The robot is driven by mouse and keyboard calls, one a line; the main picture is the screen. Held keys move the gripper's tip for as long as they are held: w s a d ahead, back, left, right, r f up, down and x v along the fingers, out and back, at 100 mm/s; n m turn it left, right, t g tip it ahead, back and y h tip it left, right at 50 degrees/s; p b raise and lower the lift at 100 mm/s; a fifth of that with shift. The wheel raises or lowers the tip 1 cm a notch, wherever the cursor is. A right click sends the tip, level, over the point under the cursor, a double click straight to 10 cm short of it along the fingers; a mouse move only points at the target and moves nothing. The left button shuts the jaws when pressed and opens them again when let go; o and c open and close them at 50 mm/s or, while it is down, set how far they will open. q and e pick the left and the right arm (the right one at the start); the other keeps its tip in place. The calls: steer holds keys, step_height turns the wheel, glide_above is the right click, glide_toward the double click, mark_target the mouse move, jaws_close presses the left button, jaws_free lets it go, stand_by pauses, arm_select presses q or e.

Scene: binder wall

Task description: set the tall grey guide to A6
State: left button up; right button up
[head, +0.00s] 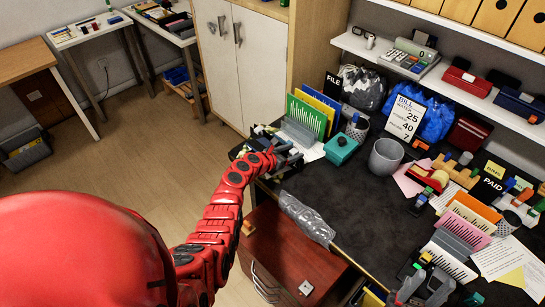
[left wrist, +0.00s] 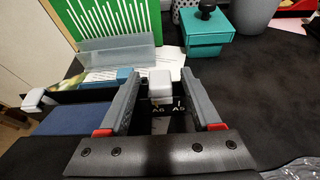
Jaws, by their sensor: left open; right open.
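My left gripper (head: 284,152) is at the desk's far left edge in the head view. In the left wrist view my left gripper (left wrist: 161,100) is open, with one finger on each side of a pale grey upright block, which looks like the tall grey guide (left wrist: 160,84). Whether the fingers touch it I cannot tell. White marks A6 and A5 show on a dark strip (left wrist: 170,110) just below the block. Which mark the guide lines up with is unclear from this angle. A small blue block (left wrist: 125,75) stands left of the guide. My right gripper is not seen.
A green sheet in a grey holder (left wrist: 110,45) stands behind. A teal box (left wrist: 206,34) with a black knob and a grey cup (head: 386,156) are to the right. A pale end block (left wrist: 38,99) lies left. Silver wrapping (head: 306,218) lies on the desk's front edge.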

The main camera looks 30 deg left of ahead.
arm_select(q)
steer(key=v, duration=1.6)
steer(key=shift+p, duration=0.4)
steer(key=shift+w+a+r, duration=0.1)
